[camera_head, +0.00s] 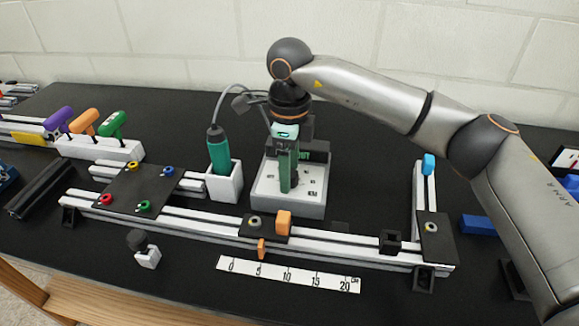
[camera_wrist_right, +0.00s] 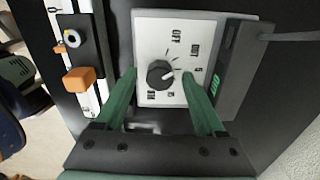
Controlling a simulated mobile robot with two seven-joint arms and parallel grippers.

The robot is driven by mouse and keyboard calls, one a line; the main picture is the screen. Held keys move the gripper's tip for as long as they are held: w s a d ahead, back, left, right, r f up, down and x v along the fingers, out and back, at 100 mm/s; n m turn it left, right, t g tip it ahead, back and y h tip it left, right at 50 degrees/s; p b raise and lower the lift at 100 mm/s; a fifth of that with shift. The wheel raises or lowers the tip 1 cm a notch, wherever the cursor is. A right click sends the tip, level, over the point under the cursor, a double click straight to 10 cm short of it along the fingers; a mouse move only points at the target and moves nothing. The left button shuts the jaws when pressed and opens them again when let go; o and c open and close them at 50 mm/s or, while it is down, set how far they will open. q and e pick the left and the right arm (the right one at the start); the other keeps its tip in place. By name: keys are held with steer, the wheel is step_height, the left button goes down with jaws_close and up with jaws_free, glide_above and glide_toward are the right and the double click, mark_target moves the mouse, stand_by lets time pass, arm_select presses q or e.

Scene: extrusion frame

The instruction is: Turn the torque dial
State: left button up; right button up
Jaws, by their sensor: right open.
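The torque dial (camera_wrist_right: 160,73) is a round black knob with a pointer mark, on a pale panel (camera_wrist_right: 150,28) with printed labels around it. In the right wrist view my right gripper (camera_wrist_right: 159,76) is open, with one green finger on each side of the dial and a gap to it. In the head view the right gripper (camera_head: 287,188) points down over the pale control box (camera_head: 290,208) and hides the dial. Whether the fingertips touch the panel is unclear. My left gripper is in neither view.
A green screwdriver (camera_head: 218,150) stands in a white holder (camera_head: 225,184) left of the box, with a cable behind. A white extrusion frame (camera_head: 190,220) with orange parts runs in front. Coloured-handled tools (camera_head: 85,122) stand at left. A ruler (camera_head: 288,275) lies in front.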

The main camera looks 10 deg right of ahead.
step_height(320, 180, up, 13)
steer(key=shift+f, duration=0.2)
stand_by(0.5)
